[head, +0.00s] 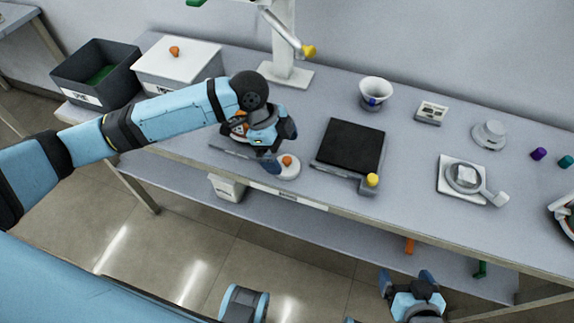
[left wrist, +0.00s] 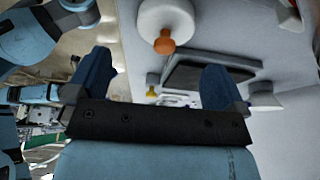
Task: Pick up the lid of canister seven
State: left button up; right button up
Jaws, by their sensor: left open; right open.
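A round white lid (head: 287,167) with an orange knob lies near the table's front edge. It also shows at the top of the left wrist view (left wrist: 178,14), with the knob (left wrist: 164,44) between and beyond my finger lines. No number is readable on it, so I cannot tell which canister it belongs to. My left gripper (head: 281,147) is open and empty, very close to the lid; contact is not clear. The left wrist view shows its two blue fingers (left wrist: 158,82) apart. My right gripper (head: 408,279) is open and empty, low in front of the table. My left arm hides part of the table behind it.
A dark square plate (head: 352,145) with a yellow knob is right of the lid. A white box (head: 180,66) with an orange knob and a dark bin (head: 97,73) stand at left. A white stand (head: 286,74) rises behind. A white funnel (head: 374,91) and a ring fixture (head: 463,178) are farther right.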

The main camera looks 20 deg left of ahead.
aim_at(286, 159)
pick_arm(q)
jog(key=x, duration=0.4)
jog(key=shift+w+a+f+b, duration=0.1)
jog(key=shift+w+f+b, duration=0.15)
jog(key=shift+f+b, duration=0.15)
jog(key=c, duration=1)
jog(key=shift+r, duration=0.1)
